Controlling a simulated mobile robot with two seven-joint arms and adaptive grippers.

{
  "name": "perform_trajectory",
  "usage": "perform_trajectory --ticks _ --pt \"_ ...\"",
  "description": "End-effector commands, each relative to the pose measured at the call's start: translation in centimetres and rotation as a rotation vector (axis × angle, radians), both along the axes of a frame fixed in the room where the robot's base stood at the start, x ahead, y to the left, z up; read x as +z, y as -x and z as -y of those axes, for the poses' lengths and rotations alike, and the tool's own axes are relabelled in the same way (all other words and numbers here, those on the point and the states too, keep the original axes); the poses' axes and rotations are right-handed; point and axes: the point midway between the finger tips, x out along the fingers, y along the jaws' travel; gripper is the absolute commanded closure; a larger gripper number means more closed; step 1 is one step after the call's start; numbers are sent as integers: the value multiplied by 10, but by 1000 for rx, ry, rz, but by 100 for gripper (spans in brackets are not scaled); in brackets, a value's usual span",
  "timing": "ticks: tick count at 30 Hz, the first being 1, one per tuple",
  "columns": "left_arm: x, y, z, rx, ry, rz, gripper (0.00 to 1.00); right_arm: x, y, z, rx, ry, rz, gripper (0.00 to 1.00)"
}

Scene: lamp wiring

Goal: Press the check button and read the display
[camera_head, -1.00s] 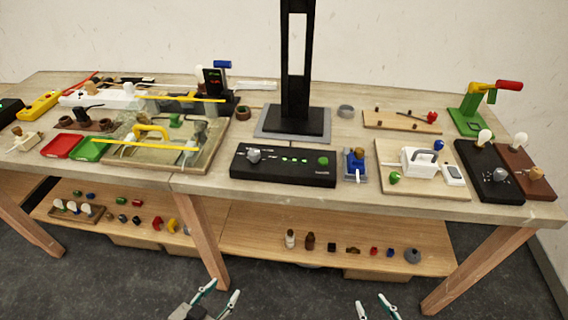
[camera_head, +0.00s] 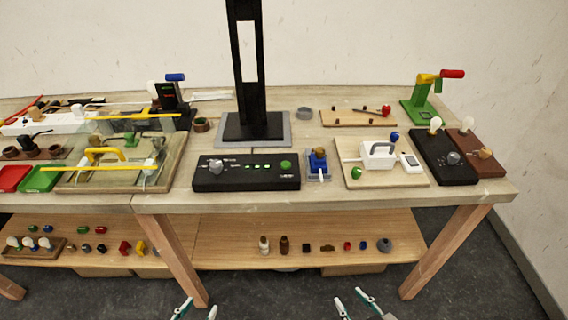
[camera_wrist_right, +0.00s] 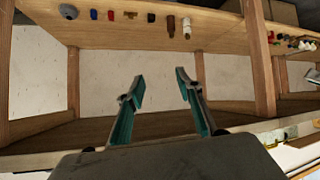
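A black control box (camera_head: 246,174) lies near the front edge of the table, with a silver knob (camera_head: 216,167) on its left and a row of small green lights. A round green button (camera_head: 286,165) sits at its right end; I cannot tell whether it is the check button. A small dark display (camera_head: 166,96) with tiny coloured marks stands upright further back left, too small to read. My left gripper (camera_head: 196,309) is open and empty at the bottom of the head view, in front of the table. My right gripper (camera_head: 355,302) is likewise open; its parted fingers show in the right wrist view (camera_wrist_right: 161,88).
A tall black post (camera_head: 248,75) rises behind the box. Below, a shelf (camera_head: 215,249) holds several small parts. The floor before the table is clear.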

Motion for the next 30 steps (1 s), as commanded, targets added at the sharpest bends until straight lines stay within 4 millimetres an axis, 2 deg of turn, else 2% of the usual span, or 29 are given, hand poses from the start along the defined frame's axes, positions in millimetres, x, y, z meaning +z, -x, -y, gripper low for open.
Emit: perform_trajectory --ticks 11,15,16,30 --pt "0 0 0 0 0 0 60 0 0 0 0 0 1 64" --pt "0 0 0 0 0 -1 60 1 0 0 0 0 1 98" --pt "0 0 0 0 0 -1 60 1 0 0 0 0 1 100" --pt "0 0 0 0 0 -1 60 1 0 0 0 0 1 100"
